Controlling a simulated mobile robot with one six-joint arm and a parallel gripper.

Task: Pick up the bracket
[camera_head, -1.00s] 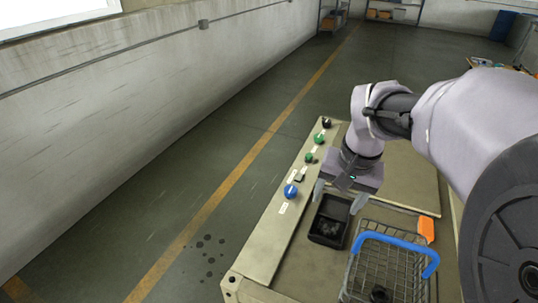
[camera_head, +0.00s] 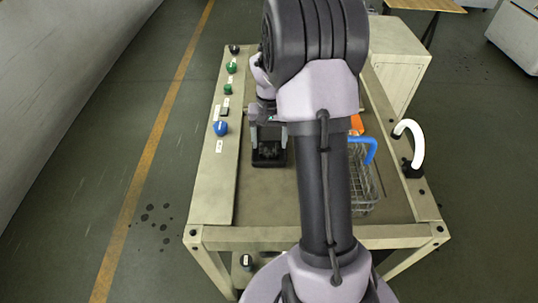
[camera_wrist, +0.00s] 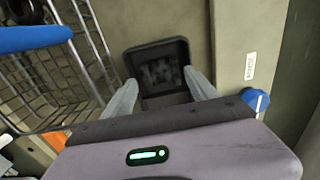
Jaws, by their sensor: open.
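A small black tray (camera_head: 257,161) sits on the bench top; it also shows in the wrist view (camera_wrist: 137,58). A dark grey part (camera_wrist: 160,72) lies inside it, likely the bracket, but its shape is hard to make out against the black tray. My gripper (camera_wrist: 160,77) is open and empty. Its two pale fingers point at the tray, one on each side of the dark part in the picture. In the head view my gripper (camera_head: 269,137) is over the tray and partly hidden by my arm.
A wire basket (camera_head: 362,190) with a blue handle (camera_wrist: 30,39) stands right of the tray in the head view, with an orange piece (camera_head: 356,123) behind it. A blue knob (camera_head: 220,128) and green knobs line the bench's left strip. A white curved lamp (camera_head: 416,142) stands at right.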

